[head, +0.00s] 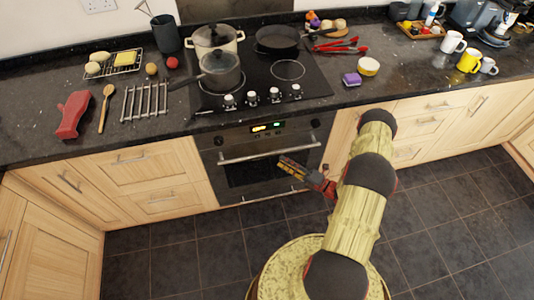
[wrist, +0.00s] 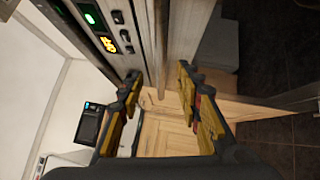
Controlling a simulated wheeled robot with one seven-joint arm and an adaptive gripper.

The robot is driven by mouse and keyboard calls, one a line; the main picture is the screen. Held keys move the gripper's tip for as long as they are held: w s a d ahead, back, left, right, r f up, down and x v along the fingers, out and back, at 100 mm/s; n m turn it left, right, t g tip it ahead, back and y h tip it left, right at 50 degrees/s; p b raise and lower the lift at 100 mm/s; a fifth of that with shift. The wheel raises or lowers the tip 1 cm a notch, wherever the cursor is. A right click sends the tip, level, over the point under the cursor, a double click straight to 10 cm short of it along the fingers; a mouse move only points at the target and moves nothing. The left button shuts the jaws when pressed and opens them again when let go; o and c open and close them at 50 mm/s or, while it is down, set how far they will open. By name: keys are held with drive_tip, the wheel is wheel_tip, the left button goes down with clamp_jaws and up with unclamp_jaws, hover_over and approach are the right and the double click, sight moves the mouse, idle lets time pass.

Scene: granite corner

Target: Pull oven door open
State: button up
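The oven (head: 262,160) is built in under the counter, and its door looks shut. A long silver handle (head: 245,157) crosses the upper part of the dark glass door (head: 242,175). My gripper (head: 284,161) is in front of the door, just below the right half of the handle in the head view. In the wrist view my gripper (wrist: 160,88) has its two fingers apart, with nothing clearly held. The lit control panel (wrist: 100,27) is at the upper left there. Silver edges run down toward the fingers; I cannot tell whether the handle is between them.
A hob (head: 265,80) with pots and a pan sits above the oven. Wooden drawers and cupboards (head: 140,172) flank it on both sides. The dark tiled floor (head: 170,250) in front of the oven is clear on the left. Another drawer stands below the fingers in the wrist view.

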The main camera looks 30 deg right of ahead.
sight(270, 154)
drive_tip(key=shift+b+x, duration=0.65)
drive_tip(key=shift+x, duration=3.25)
drive_tip(key=shift+c, duration=1.3)
clamp_jaws()
drive_tip(key=shift+a, duration=0.1)
